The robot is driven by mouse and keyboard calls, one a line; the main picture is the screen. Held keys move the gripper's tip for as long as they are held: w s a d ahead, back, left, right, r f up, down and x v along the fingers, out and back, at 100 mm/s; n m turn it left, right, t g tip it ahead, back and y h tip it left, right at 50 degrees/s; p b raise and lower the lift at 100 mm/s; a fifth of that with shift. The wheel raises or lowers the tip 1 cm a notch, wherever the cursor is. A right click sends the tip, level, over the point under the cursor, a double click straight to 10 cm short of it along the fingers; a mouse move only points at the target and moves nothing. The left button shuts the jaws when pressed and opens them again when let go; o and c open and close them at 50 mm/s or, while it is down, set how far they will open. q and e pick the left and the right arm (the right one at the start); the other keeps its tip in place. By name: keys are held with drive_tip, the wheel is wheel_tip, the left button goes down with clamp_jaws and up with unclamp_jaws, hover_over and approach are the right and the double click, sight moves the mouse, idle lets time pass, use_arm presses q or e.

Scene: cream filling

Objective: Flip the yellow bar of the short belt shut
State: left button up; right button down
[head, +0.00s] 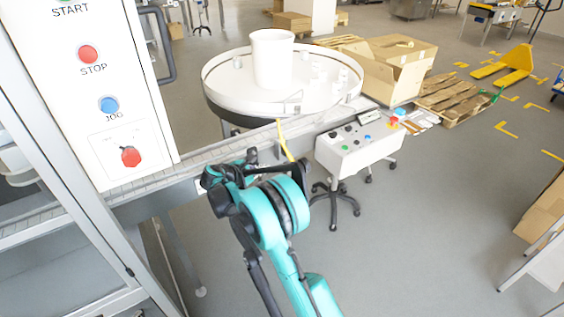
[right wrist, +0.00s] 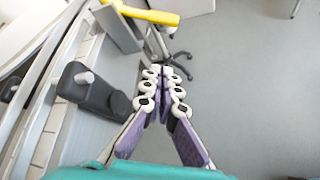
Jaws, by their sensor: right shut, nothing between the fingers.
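The yellow bar (head: 285,140) sticks out from the side of the short belt (head: 255,143) in the head view, angled down towards the floor side. It also shows at the top of the right wrist view (right wrist: 148,14), its free end pointing right. My right gripper (right wrist: 163,72) is shut and empty, with its fingertips together a short way from the bar and not touching it. In the head view my right arm's wrist hides the fingers. The belt runs along the left of the right wrist view. My left gripper is not in view.
A dark bracket with a pale knob (right wrist: 88,85) sits on the belt's side, left of my fingers. A round white turntable (head: 225,90) stands behind the belt. A wheeled control box (head: 350,155) stands to the right. Open floor lies right of my arm.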

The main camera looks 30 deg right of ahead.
drive_tip(key=shift+w+f, duration=0.4)
drive_tip(key=shift+d, duration=0.1)
drive_tip(key=b+x, duration=0.4)
drive_tip(key=x, duration=0.6)
drive_tip(key=r, duration=0.1)
drive_tip(key=s+r, duration=0.1)
drive_tip(key=d+r+b, duration=0.1)
drive_tip(key=shift+s+r, duration=0.3)
drive_tip(key=shift+s, duration=0.1)
drive_tip(key=shift+n, duration=0.3)
